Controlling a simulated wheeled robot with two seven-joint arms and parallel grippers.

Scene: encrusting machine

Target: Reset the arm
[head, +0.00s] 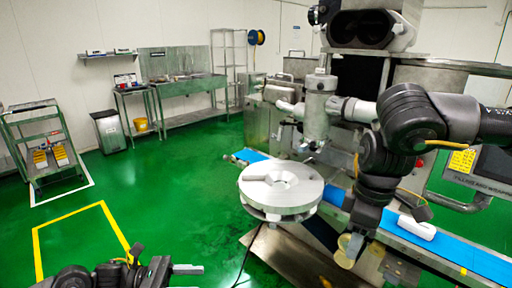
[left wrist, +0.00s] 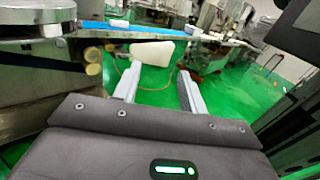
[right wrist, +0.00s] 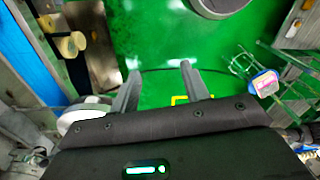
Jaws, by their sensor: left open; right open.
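My left gripper (left wrist: 157,82) is open in the left wrist view, its two pale fingers apart with nothing gripped. Part of it shows low in the head view (head: 188,275), left of the machine and cut off by the bottom edge. My right gripper (right wrist: 160,78) is open in the right wrist view, with green floor between its dark fingers. In the head view my right arm comes in from the right and bends down in front of the blue conveyor (head: 470,258). Its fingertips are hard to make out there.
The encrusting machine has a round metal disc (head: 257,190) beside the conveyor. A white object (head: 417,228) lies on the belt near my right arm. Brass-coloured knobs (head: 347,250) stick out below. A rolling rack (head: 42,150) stands far left.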

